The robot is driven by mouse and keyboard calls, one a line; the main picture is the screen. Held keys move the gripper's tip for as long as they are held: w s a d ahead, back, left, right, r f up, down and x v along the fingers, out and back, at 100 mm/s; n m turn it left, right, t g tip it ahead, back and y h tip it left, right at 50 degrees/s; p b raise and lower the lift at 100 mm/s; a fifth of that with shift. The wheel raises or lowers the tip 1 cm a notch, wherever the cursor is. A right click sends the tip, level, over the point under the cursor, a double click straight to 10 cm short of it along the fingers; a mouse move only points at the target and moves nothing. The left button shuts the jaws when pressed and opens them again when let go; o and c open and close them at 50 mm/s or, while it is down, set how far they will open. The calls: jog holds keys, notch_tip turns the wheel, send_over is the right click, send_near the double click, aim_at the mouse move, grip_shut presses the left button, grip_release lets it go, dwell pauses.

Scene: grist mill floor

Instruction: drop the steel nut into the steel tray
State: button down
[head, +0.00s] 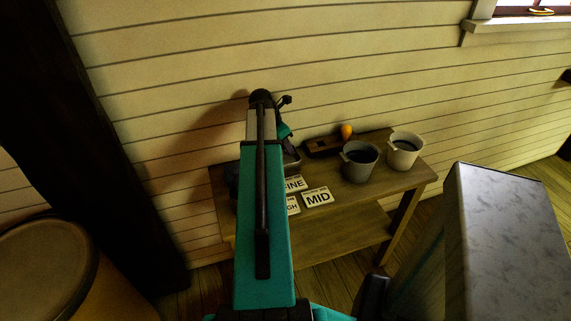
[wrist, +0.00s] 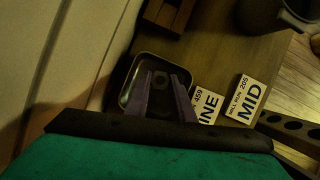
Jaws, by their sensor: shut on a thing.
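The steel tray (wrist: 126,92) is a dark, shallow, round-cornered tray on the wooden table, near the wall in the wrist view. In the head view only a piece of it (head: 292,160) shows beside my arm. My gripper (wrist: 164,82) is over the tray, with its two fingers pointing down into the tray's outline. It is shut on the steel nut (wrist: 161,80), a small dark shape between the fingertips. The wrist view is dim, and the height of the nut over the tray floor is hard to tell.
The plank wall is close behind. A barrel (head: 45,265) stands left.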

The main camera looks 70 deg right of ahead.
jog(key=c, duration=1.5)
grip_release()
jog(key=shift+o, duration=0.2)
jog(key=shift+r, duration=0.1)
jog(key=b+v, duration=0.1)
jog(key=v, duration=1.2)
jog(key=shift+r, duration=0.3)
jog(key=shift+w+a, duration=0.1)
jog(key=shift+w, duration=0.05)
